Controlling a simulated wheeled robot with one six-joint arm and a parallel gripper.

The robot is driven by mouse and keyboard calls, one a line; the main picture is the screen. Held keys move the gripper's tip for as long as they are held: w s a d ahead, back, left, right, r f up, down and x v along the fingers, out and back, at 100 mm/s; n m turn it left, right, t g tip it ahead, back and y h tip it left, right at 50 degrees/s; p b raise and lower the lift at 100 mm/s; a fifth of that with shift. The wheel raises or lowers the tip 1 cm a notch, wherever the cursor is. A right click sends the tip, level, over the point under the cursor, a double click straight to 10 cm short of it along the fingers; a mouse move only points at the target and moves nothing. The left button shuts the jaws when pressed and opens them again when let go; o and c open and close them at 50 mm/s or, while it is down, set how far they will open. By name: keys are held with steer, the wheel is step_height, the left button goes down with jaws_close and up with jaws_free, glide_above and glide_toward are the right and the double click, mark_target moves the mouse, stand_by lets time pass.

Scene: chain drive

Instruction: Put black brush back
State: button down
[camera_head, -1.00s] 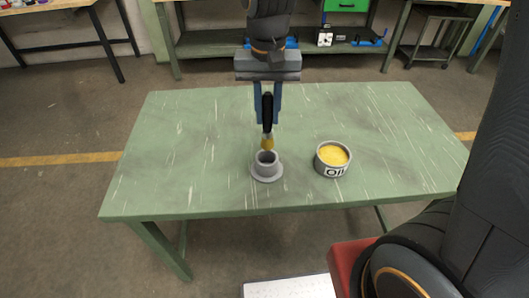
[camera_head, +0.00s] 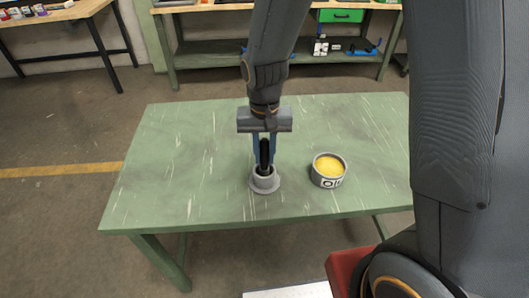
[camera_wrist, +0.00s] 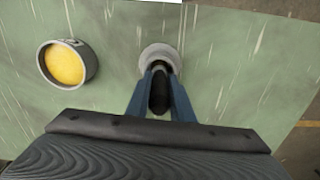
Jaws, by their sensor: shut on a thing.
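The black brush (camera_head: 264,155) is upright between the blue fingers of my gripper (camera_head: 264,158), which is shut on its handle. Its lower end is inside the grey flanged holder (camera_head: 265,187) on the green table, and its bristles are hidden. In the wrist view the brush (camera_wrist: 159,95) sits between the fingertips, over the opening of the holder (camera_wrist: 160,52). A round tin marked as oil (camera_head: 328,171), with yellow contents, stands to the right of the holder. It also shows at the left of the wrist view (camera_wrist: 66,64).
The green table (camera_head: 190,160) is otherwise clear, with free room left of the holder. A workbench (camera_head: 205,52) with a green drawer (camera_head: 341,15) stands behind. Another bench (camera_head: 60,14) is at the back left.

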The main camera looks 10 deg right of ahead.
steer(key=shift+f, duration=0.15)
steer(key=c, duration=1.6)
jaws_free()
steer(key=shift+o, duration=0.2)
step_height(320, 180, up, 12)
steer(key=shift+b, duration=1.25)
steer(key=s+d+f, duration=0.3)
steer(key=d, duration=0.3)
steer(key=s+d+f+n+t, duration=0.1)
steer(key=s+d+f, duration=0.2)
steer(key=d, duration=0.4)
steer(key=shift+s+f, duration=0.15)
steer(key=shift+s, duration=0.4)
steer(key=shift+a, duration=0.1)
